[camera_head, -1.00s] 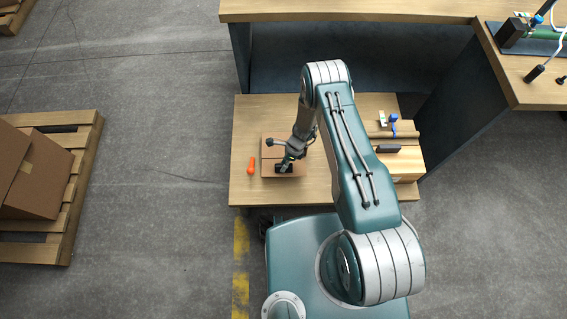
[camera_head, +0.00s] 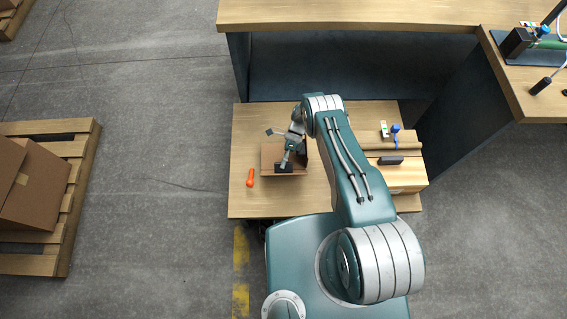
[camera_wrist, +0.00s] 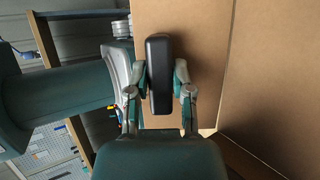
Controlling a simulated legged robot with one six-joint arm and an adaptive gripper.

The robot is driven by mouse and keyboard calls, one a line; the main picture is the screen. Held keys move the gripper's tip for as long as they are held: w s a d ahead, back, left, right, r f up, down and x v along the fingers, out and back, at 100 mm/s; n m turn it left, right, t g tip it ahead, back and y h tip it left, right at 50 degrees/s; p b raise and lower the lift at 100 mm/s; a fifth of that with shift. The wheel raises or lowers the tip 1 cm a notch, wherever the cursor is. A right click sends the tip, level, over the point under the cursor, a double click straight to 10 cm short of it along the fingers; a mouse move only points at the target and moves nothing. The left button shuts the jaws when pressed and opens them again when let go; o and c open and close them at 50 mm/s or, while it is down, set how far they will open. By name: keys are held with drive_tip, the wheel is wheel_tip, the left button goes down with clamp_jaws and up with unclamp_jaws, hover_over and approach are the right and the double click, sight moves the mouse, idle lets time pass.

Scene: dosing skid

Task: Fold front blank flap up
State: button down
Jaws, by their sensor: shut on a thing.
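The brown cardboard blank (camera_head: 270,155) lies on the low wooden table, left of my arm. A darker panel stands raised along its right side.
An orange tool (camera_head: 250,178) lies left of the blank on the table (camera_head: 245,130). A wooden block (camera_head: 400,177) with blue and black items stands right of my arm. A higher counter (camera_head: 350,12) runs behind. A box (camera_head: 40,185) on a pallet stands left.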

drive_tip(key=shift+w+f+g, duration=0.1)
drive_tip(key=shift+w+g, duration=0.15)
drive_tip(key=shift+g, duration=0.05)
idle(0.4)
drive_tip(key=c, duration=0.5)
unclamp_jaws()
drive_tip(key=shift+a, duration=0.1)
wheel_tip(320, 180, up, 10)
drive_tip(key=shift+a, duration=0.15)
idle(0.4)
